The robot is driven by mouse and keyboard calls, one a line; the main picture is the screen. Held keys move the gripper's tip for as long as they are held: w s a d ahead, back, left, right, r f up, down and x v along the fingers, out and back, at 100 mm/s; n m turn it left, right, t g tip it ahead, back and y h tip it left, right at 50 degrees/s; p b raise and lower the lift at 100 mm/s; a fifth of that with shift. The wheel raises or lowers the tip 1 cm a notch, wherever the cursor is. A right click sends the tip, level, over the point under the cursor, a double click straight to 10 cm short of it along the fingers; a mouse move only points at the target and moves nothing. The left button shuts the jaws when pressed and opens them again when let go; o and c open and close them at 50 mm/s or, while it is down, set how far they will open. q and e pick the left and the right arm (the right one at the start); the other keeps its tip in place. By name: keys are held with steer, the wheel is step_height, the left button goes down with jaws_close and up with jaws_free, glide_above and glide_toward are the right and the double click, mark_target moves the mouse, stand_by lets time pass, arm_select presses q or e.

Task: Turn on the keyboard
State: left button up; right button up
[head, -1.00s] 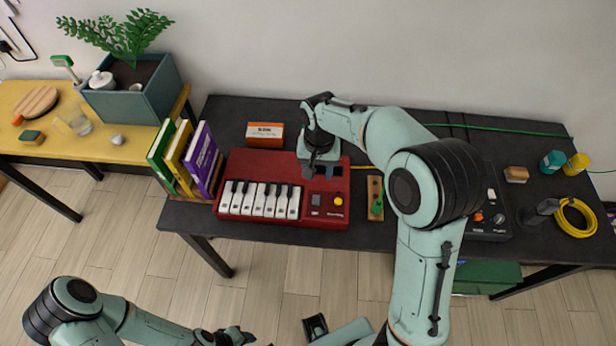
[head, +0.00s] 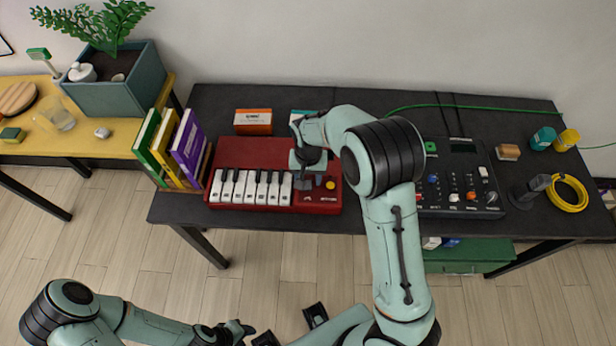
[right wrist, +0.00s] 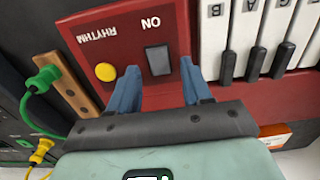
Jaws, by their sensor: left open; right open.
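The red keyboard (head: 250,150) with black and white keys lies on the dark table. My right gripper (head: 308,182) is over the right end of its panel. In the right wrist view, the blue fingers of the right gripper (right wrist: 158,75) are open, one on each side of the grey switch (right wrist: 158,60) marked ON. I cannot tell whether they touch the panel. A yellow button (right wrist: 105,72) marked RHYTHM sits beside the switch; it also shows in the head view (head: 330,185). In the head view the gripper hides the switch. My left gripper (head: 250,334) is open and empty, low in front of the table.
Upright books (head: 187,145) stand left of the keyboard. An orange box (head: 253,122) lies behind it. A wooden strip with a green plug (right wrist: 50,82) lies close beside the switch end. A mixer (head: 455,175) and a yellow cable coil (head: 568,193) are further right.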

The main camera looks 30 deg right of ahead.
steer(key=shift+f, duration=0.1)
jaws_close()
steer(key=shift+s+a+t+h+b, duration=0.2)
steer(key=shift+t+h+b, duration=0.2)
steer(key=shift+t+b, duration=0.35)
arm_select(q)
steer(key=shift+s+f+b, duration=0.15)
steer(key=shift+s+f, duration=0.2)
steer(key=shift+f, duration=0.3)
steer(key=shift+s+f+b, duration=0.15)
steer(key=shift+s+f, duration=0.15)
steer(key=shift+f, duration=0.3)
arm_select(e)
steer(key=shift+s+t+h, duration=0.1)
steer(key=shift+t+h, duration=0.3)
steer(key=shift+t, duration=0.15)
jaws_free()
